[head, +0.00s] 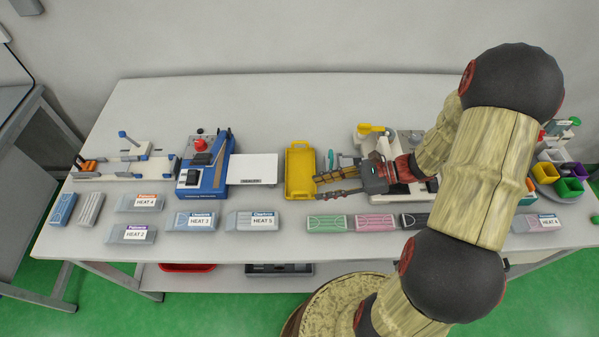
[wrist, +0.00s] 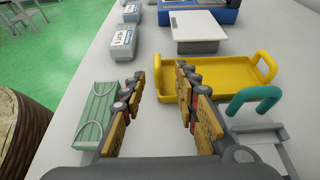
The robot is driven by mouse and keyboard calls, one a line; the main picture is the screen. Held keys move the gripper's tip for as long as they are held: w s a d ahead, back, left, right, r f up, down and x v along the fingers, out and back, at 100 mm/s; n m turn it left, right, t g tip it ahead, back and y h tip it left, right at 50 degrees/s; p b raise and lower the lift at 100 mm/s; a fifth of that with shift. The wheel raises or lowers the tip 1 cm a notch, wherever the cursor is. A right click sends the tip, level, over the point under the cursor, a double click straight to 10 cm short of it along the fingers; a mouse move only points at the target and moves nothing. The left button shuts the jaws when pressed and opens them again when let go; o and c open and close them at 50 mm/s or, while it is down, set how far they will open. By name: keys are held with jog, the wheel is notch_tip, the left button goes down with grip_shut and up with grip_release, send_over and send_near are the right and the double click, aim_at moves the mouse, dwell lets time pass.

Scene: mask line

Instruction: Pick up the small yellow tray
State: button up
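The small yellow tray (head: 299,172) lies flat on the table near the middle in the head view. It has raised walls and end handles and looks empty. My gripper (head: 318,187) is open beside its right edge, near its front end, fingers pointing left. In the wrist view the tray (wrist: 225,75) is ahead and to the right. There, one finger overlaps the tray's near left corner and the other is left of it over bare table, with an empty gap between the fingertips (wrist: 160,72). I cannot tell whether a finger touches the tray.
A blue machine (head: 207,163) with a white plate (head: 252,168) stands left of the tray. A green mask pack (head: 326,222) lies in front, beside pink and black ones. A teal-handled item (wrist: 255,100) is close to my gripper's right. Labelled packs (head: 194,221) lie front left.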

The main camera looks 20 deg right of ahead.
aim_at(306, 191)
jog(key=b+x, duration=0.1)
jog(key=x, duration=0.3)
jog(key=b+x, duration=0.1)
jog(key=x, duration=0.2)
jog(key=shift+s+a+r+b, duration=0.1)
jog(key=shift+s+r+b, duration=0.05)
jog(key=shift+r+b, duration=0.2)
jog(key=shift+c, duration=0.6)
grip_shut()
